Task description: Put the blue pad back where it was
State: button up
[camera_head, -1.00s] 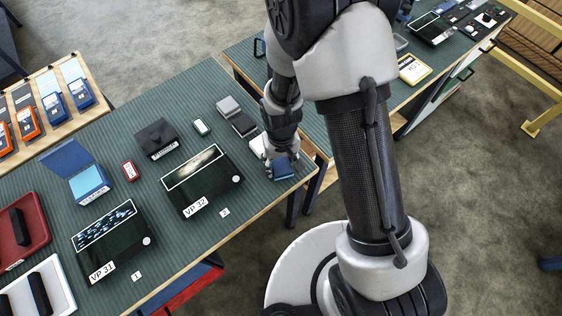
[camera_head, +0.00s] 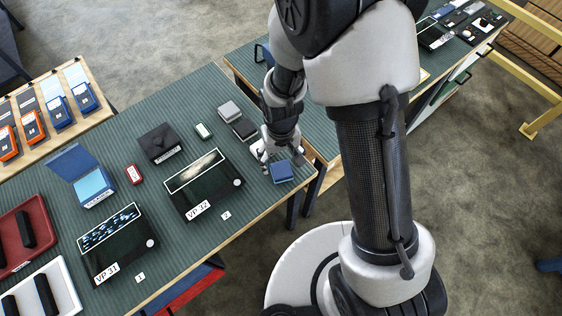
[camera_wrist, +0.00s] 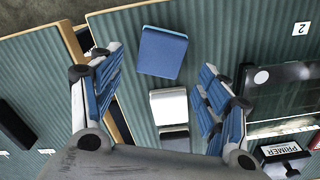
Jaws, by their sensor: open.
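A blue pad (camera_head: 282,172) lies flat on the green ribbed table near its right end. My gripper (camera_head: 279,158) is open and empty, just behind the pad in the head view. In the wrist view, my gripper (camera_wrist: 160,72) has its blue-lined fingers spread on either side, apart from the pad. A white pad (camera_wrist: 168,105) lies in line with the blue one, with a grey pad beyond it. The gripper hides the white pad in the head view.
A grey pad (camera_head: 229,111) and a dark pad (camera_head: 244,129) lie behind my gripper. The black VP 32 box (camera_head: 207,185) and an open blue case (camera_head: 93,186) stand to the left. A gap separates this table from the neighbouring table (camera_head: 318,125). The table's front edge is close to the blue pad.

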notch_tip(320, 180, up, 7)
jog(key=p, duration=0.2)
notch_tip(320, 180, up, 6)
jog(key=r, duration=0.1)
send_over(281, 168)
jog(key=d, duration=0.2)
jog(key=s+d+r+m+t, duration=0.1)
jog(key=s+d+r+t, duration=0.15)
jog(key=r, duration=0.45)
jog(key=s+d+r+t, duration=0.1)
jog(key=s+d+r, duration=0.2)
jog(key=s+r, duration=0.2)
jog(key=s+d+r+m+t, duration=0.1)
jog(key=s+d+r, duration=0.2)
jog(key=s+r, duration=0.3)
jog(key=shift+s+d, duration=0.25)
jog(key=shift+s, duration=0.05)
jog(key=shift+c, duration=0.3)
